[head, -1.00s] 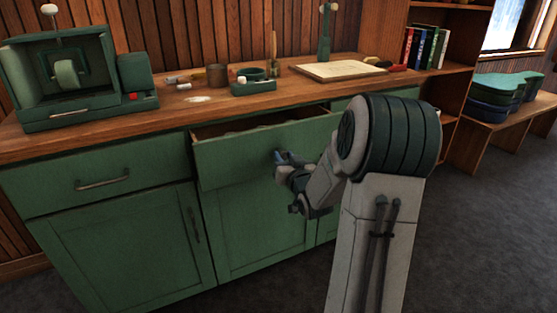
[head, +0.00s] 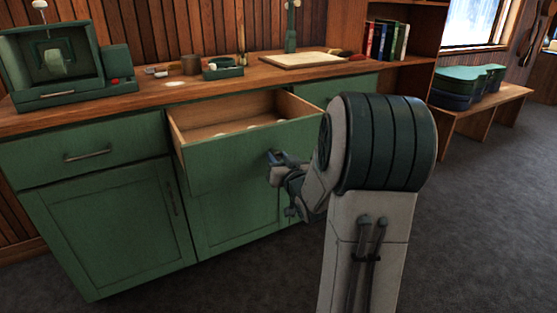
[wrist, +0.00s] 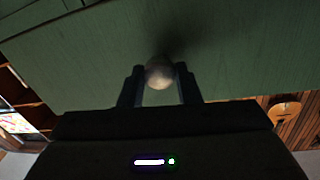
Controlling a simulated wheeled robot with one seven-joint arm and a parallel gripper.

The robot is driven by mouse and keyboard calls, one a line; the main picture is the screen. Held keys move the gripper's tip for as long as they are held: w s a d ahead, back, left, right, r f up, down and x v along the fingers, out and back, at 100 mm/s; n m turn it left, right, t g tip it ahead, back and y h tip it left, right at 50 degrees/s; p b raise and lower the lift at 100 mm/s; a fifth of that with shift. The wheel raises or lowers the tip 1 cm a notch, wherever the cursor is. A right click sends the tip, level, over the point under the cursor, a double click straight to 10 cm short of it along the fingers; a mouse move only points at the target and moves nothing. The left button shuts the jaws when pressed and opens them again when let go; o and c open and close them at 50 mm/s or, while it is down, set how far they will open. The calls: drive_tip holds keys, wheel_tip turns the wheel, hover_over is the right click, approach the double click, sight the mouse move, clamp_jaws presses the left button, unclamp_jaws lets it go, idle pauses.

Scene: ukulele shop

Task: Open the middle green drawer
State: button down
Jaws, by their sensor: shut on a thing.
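The middle green drawer (head: 215,158) stands well out from the cabinet in the head view, and its wooden inside shows with a few pale items in it. In the wrist view the drawer's green front (wrist: 80,60) fills the upper part. My gripper (head: 275,158) is at the drawer's front. In the wrist view my gripper (wrist: 160,85) is shut on a pale rounded handle end (wrist: 160,72) between its two fingers. The rest of the handle is hidden.
The left drawer (head: 85,150) and the right drawer (head: 335,90) are shut. The wooden countertop (head: 150,103) holds a green machine (head: 55,65), a small green tray (head: 222,70) and a board (head: 300,60). Grey carpet (head: 470,210) is clear to the right.

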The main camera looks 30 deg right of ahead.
drive_tip(key=shift+s+d, duration=0.1)
drive_tip(key=shift+d, duration=0.05)
drive_tip(key=c, duration=1.1)
unclamp_jaws()
drive_tip(key=shift+s+a+b, duration=0.2)
drive_tip(key=shift+s+b, duration=0.95)
drive_tip(key=shift+s, duration=1.15)
drive_tip(key=shift+s+a+b, duration=0.25)
drive_tip(key=shift+s+b, duration=0.9)
drive_tip(key=shift+s, duration=1.1)
drive_tip(key=shift+s+a+b, duration=0.2)
drive_tip(key=shift+s+b, duration=0.95)
drive_tip(key=shift+s, duration=1.15)
drive_tip(key=shift+r, duration=0.1)
